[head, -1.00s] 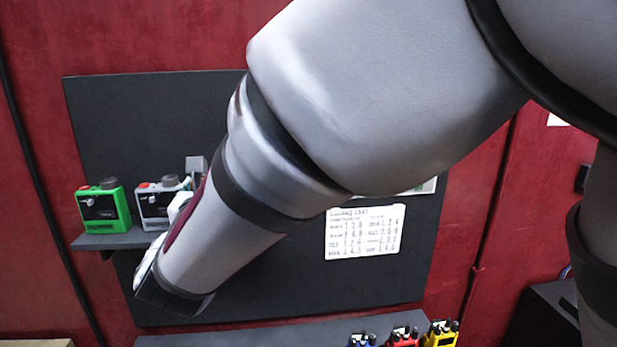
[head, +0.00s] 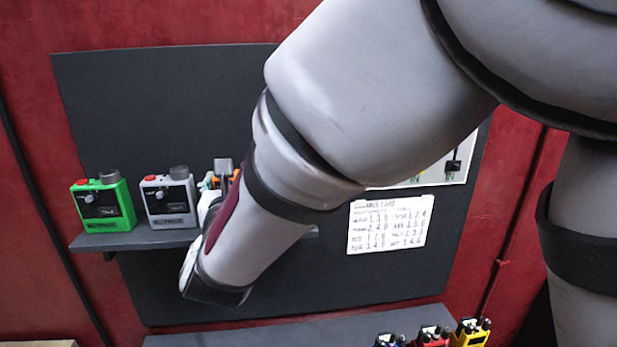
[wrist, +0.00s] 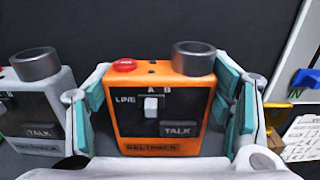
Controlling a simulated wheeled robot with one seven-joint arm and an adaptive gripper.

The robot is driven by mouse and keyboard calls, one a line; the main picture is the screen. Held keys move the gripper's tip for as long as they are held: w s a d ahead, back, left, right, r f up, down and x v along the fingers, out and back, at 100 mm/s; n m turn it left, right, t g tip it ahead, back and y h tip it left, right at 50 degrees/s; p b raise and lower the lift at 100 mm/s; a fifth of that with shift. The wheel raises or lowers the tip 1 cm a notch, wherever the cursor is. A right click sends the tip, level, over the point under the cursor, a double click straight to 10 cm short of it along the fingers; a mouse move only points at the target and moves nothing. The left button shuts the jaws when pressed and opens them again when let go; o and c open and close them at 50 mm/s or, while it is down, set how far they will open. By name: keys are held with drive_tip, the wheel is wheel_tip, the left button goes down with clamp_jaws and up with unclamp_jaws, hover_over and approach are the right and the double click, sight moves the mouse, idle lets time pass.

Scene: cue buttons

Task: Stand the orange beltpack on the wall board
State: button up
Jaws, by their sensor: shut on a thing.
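The orange beltpack (wrist: 135,92) is upright between the fingers of my gripper (wrist: 162,95) in the wrist view. The teal pads are on its left and right sides, and its red button, grey knob and TALK key face the camera. In the head view only a sliver of orange (head: 208,182) shows behind my wrist, at the shelf's height. The dark wall board (head: 150,100) carries a shelf (head: 140,241). My gripper hides the beltpack's underside, so I cannot tell whether it touches the shelf.
A green beltpack (head: 103,203) and a grey beltpack (head: 168,200) stand on the shelf, left of the orange one. A printed card (head: 388,226) and a white switch panel (head: 440,160) are on the right. Blue, red and yellow units (head: 470,333) stand on a lower surface.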

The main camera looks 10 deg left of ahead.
drive_tip(key=o, duration=1.4)
drive_tip(key=shift+f, duration=0.1)
drive_tip(key=shift+s, duration=0.1)
